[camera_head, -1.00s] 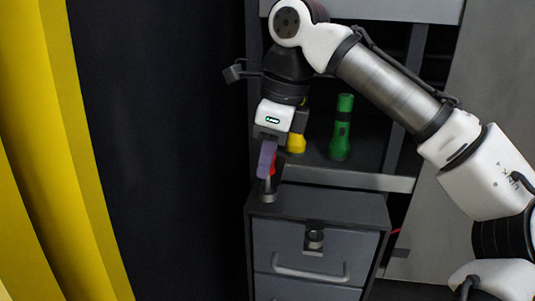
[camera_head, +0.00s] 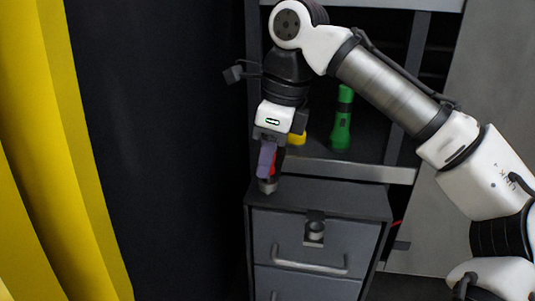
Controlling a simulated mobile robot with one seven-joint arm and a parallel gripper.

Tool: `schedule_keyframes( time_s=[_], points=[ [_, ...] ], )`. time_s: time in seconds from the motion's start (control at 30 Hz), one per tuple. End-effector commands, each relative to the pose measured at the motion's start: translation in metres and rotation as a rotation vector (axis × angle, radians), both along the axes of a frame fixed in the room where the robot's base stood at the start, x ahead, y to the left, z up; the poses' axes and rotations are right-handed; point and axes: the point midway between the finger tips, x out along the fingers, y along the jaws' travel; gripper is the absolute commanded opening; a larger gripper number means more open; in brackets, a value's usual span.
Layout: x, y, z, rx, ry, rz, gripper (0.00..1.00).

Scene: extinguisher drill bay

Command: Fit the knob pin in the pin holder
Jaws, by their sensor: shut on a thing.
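My gripper (camera_head: 266,176) points down over the left part of the cabinet top and is shut on the red knob pin (camera_head: 272,164). A purple-grey finger covers much of the pin, so only a strip of red shows. Directly below the fingers, a small silver-grey round piece, apparently the pin holder (camera_head: 267,186), stands on the cabinet top. The fingers are very close above it. I cannot tell whether the pin's lower end is inside it or just above it.
The grey drawer cabinet (camera_head: 345,200) has a clear top to the right. Its front carries a small bracket with a round piece (camera_head: 315,231) and a handle (camera_head: 310,264). Behind stand a green flashlight (camera_head: 341,125) and a yellow object (camera_head: 297,139). A yellow curtain-like surface (camera_head: 60,150) is at left.

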Motion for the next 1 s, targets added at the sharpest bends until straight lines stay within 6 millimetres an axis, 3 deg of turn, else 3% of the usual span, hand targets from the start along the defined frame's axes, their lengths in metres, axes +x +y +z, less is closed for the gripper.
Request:
schedule_keyframes(
  time_s=[0.97,1.0],
  points=[
    [0.0,0.0,-0.016,0.0,0.0,0.0,0.0],
    [0.0,0.0,-0.016,0.0,0.0,0.0,0.27]
  ],
)
